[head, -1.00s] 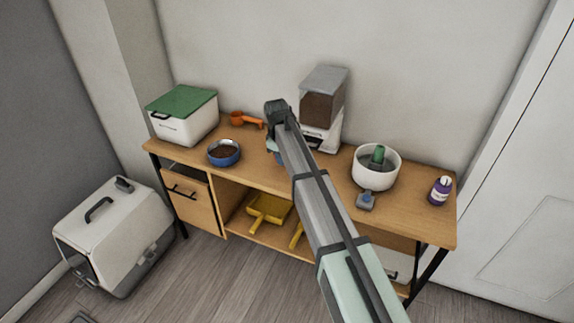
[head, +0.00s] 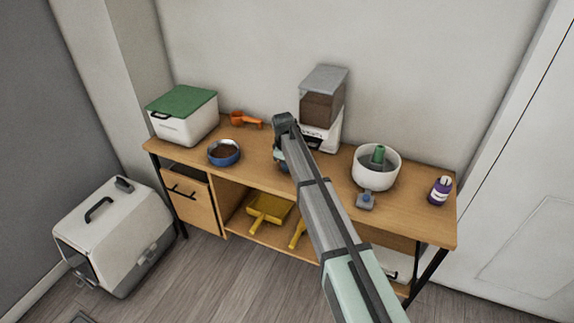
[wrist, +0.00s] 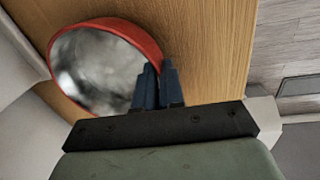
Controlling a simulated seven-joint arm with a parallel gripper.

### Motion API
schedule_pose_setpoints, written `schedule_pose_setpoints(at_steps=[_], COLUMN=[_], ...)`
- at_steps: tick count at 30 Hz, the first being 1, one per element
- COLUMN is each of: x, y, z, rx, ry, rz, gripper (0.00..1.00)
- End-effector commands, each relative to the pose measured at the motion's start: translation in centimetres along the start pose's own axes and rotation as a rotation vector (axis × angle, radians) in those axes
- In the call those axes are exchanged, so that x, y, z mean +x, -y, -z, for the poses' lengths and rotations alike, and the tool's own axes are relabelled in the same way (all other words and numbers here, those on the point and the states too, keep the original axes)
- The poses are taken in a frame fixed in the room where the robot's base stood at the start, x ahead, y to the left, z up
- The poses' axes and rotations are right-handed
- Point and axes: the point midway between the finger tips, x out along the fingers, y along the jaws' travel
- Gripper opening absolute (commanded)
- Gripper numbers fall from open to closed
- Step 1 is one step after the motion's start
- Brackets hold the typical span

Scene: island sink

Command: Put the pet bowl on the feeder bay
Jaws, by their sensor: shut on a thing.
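A red-rimmed pet bowl (wrist: 98,75) with a shiny, empty metal inside shows in the wrist view. My gripper (wrist: 158,70) is shut on its rim, with the blue fingers at the bowl's right side. In the head view my gripper (head: 281,160) is over the middle of the bench, and my arm hides the bowl there. The feeder (head: 322,108), a grey-lidded hopper of brown kibble on a white base, stands at the back just right of my gripper. My arm partly covers its base and the bay. I cannot tell whether the bowl touches the wood.
On the wooden bench (head: 420,218), a blue bowl of kibble (head: 224,153), an orange scoop (head: 245,120) and a green-lidded bin (head: 182,115) are left. A white round container (head: 376,168), a small blue-grey item (head: 366,201) and a purple bottle (head: 440,191) are right.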

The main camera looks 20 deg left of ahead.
Motion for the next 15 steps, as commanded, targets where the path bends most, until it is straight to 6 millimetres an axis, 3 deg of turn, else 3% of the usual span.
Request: schedule_pose_setpoints(at_steps=[9, 10, 15], x=[0.19, 0.19, 0.16], y=[0.05, 0.05, 0.05], z=[0.0, 0.01, 0.01], rx=[0.0, 0.0, 0.0], ry=[-0.001, -0.001, -0.001], rz=[-0.001, -0.001, 0.0], gripper=[0.0, 0.1, 0.27])
